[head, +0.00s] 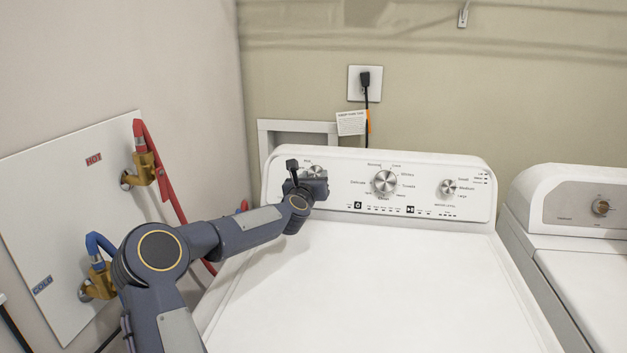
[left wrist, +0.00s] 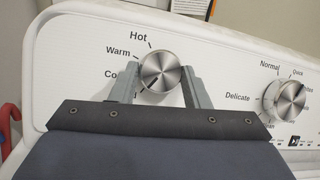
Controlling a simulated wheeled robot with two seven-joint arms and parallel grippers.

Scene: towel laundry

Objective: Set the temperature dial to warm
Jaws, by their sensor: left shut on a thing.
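The temperature dial (left wrist: 161,70) is a round silver knob at the left end of the washer's control panel. Hot, Warm and a partly covered Cold label lie around its left side in the left wrist view. A small dark mark on its face seems to point to the lower left, on the Cold side rather than at Warm. My left gripper (left wrist: 160,84) is shut on the dial, one finger on each side of it. In the head view my left gripper (head: 310,182) covers most of the dial (head: 315,169). My right gripper is not in view.
The cycle dial (head: 384,182) and load-size dial (head: 447,187) sit farther right on the panel. The washer lid (head: 370,280) is clear. A second machine (head: 590,240) stands at right. Hot and cold taps (head: 143,170) with hoses are on the left wall.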

